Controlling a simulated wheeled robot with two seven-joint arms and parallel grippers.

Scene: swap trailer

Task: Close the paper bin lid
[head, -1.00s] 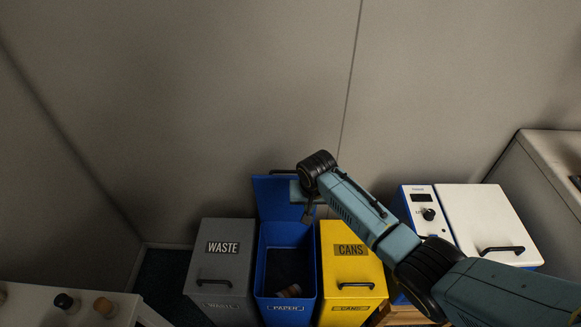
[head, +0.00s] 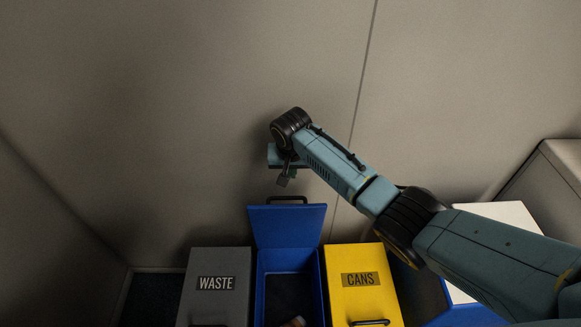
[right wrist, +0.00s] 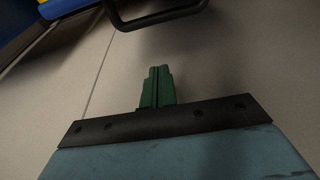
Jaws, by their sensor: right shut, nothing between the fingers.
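The blue paper bin (head: 290,297) stands between the waste bin and the cans bin. Its lid (head: 288,226) is open and stands up at the wall side, with a black handle (head: 287,199) along its top edge. A black handle (right wrist: 160,22) also shows at the top of the right wrist view, ahead of the fingers. My right gripper (head: 285,179) is above the lid's handle, apart from it in the picture. Its green fingers (right wrist: 158,82) are together and empty in the right wrist view. My left gripper is out of view.
The grey waste bin (head: 214,305) and yellow cans bin (head: 362,303) have shut lids. A small item (head: 297,321) shows inside the paper bin. A white-topped box (head: 499,213) and a grey cabinet (head: 560,165) stand to the right. The wall (head: 180,100) rises behind.

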